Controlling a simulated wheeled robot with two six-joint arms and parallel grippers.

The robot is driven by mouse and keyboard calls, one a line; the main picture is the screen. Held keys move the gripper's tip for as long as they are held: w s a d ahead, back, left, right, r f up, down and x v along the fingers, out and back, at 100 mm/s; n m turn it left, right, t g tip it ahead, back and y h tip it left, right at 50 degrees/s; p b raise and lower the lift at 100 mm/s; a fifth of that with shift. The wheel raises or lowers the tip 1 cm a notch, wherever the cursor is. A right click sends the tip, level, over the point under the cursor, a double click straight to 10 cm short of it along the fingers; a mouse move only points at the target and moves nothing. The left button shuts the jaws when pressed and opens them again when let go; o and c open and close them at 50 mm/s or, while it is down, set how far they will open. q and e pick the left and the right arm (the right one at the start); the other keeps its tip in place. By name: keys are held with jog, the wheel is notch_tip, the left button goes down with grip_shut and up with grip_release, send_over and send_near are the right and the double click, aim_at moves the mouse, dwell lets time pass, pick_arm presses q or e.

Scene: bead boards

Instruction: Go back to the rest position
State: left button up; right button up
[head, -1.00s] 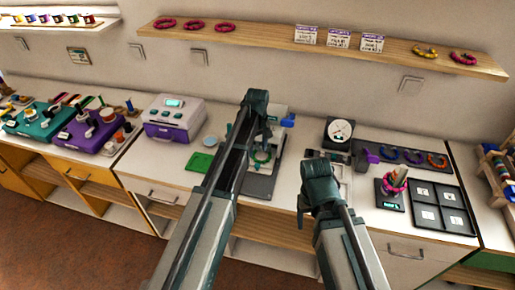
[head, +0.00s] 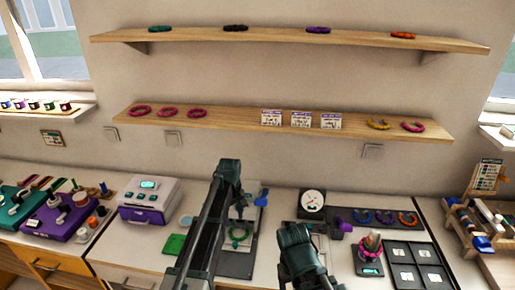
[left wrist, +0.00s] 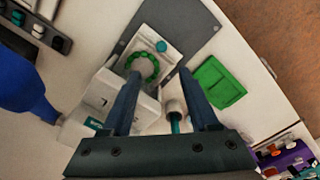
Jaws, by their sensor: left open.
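My left gripper (left wrist: 160,80) is open, with its two dark fingers apart and nothing held between them. In the left wrist view it is over a grey board, with a green bead ring (left wrist: 143,68) beyond the fingertips and a white block partly behind the left finger. The same green ring shows beside my left arm in the head view (head: 238,234). In the head view my left arm mostly hides its gripper. My right arm shows at the bottom centre, but I cannot make out its gripper.
A green tray (left wrist: 217,83) lies beside the board. A blue object (left wrist: 24,88) stands close on the left. A white and purple machine (head: 148,201) is left of my arms. A dial scale (head: 312,203) and a black sectioned tray (head: 413,266) are to the right.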

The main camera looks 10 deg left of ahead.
pick_arm(q)
jog(key=s+d+m, duration=0.3)
jog(key=s+m, duration=0.1)
jog(key=s, duration=0.4)
jog(key=s+d+m, duration=0.3)
jog(key=s+m, duration=0.1)
jog(key=s, duration=0.5)
jog(key=s+d+m+y, duration=0.1)
jog(key=s+d+m, duration=0.3)
jog(key=s, duration=0.5)
jog(key=shift+s+f, duration=0.15)
